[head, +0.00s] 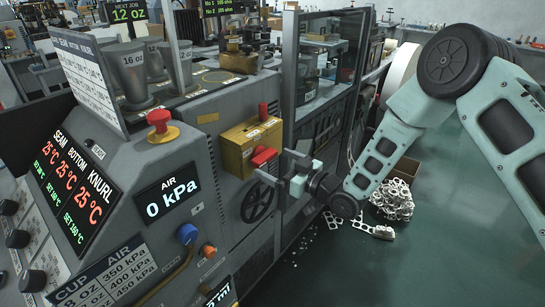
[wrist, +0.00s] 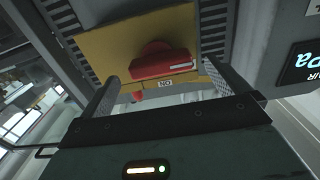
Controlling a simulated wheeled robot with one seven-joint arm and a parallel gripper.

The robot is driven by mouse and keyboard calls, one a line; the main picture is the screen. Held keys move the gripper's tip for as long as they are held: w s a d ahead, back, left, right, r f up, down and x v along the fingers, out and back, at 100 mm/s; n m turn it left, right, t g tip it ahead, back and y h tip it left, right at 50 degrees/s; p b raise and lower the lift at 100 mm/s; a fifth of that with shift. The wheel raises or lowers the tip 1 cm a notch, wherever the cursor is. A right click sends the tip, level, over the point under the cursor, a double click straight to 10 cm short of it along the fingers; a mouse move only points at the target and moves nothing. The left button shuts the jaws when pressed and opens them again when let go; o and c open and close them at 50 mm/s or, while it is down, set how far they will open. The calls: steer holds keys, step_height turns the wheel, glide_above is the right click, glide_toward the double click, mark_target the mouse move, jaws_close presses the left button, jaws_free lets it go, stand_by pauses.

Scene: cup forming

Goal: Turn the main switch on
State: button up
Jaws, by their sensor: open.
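The main switch is a red rotary handle (head: 264,157) on the front of a yellow box (head: 236,158) on the machine's side. In the wrist view the red handle (wrist: 163,66) lies lengthwise across the picture on its yellow plate (wrist: 104,48). An upside-down "ON" label (wrist: 165,84) shows just below it. My gripper (head: 276,165) is open in front of the box. In the wrist view its two fingers stand either side of the handle, with gaps at both ends. I cannot tell how deep the fingertips reach around it.
A second red part (head: 263,111) sticks up at the top of the yellow box. A black handwheel (head: 257,201) is below. A red mushroom button (head: 160,122) and an air display reading 0 kPa (head: 167,197) are left. Metal parts (head: 392,199) lie piled on the floor at right.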

steer(key=shift+x, duration=1.05)
steer(key=c, duration=1)
